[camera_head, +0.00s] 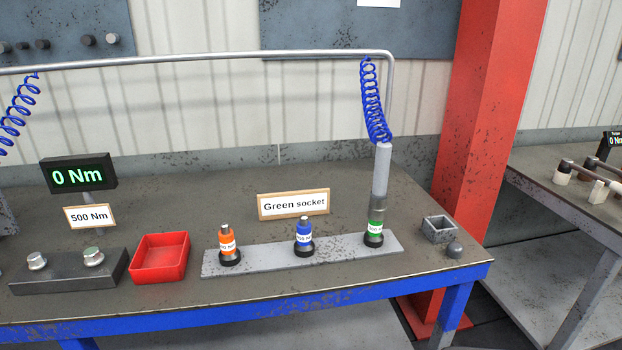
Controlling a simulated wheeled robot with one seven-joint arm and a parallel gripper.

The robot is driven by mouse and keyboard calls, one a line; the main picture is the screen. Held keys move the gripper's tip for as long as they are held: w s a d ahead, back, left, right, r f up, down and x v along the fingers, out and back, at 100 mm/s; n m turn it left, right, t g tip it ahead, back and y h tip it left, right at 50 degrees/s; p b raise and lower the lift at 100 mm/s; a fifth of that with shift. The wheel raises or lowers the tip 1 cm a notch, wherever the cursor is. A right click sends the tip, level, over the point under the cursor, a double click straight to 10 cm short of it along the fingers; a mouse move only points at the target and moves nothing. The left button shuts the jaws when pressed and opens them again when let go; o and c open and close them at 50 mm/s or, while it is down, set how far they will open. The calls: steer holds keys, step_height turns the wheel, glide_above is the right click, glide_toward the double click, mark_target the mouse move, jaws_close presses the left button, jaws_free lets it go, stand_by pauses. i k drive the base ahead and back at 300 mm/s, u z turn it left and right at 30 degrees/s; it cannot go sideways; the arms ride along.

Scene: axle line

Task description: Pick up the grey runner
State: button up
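The grey runner (381,170) is an upright grey cylinder at the right of the bench. It hangs below a blue coiled hose (373,103) from the overhead pipe. Its lower end meets the green socket (375,227) on the grey strip (338,249); whether the two are joined cannot be told. An orange socket (227,243) and a blue socket (304,234) stand on the same strip to the left. A sign (293,204) behind them reads "Green socket". My gripper is not in view.
A red tray (160,238) sits left of the strip, beside a dark block (70,272) with two bolts and a 0 Nm display (78,173). A small grey box (439,222) and a dark ball (454,250) lie at the right edge. A red column (481,120) stands behind.

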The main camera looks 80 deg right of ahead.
mark_target(376, 208)
steer(key=u, duration=0.2)
steer(key=k, duration=1.1)
steer(key=z, duration=0.4)
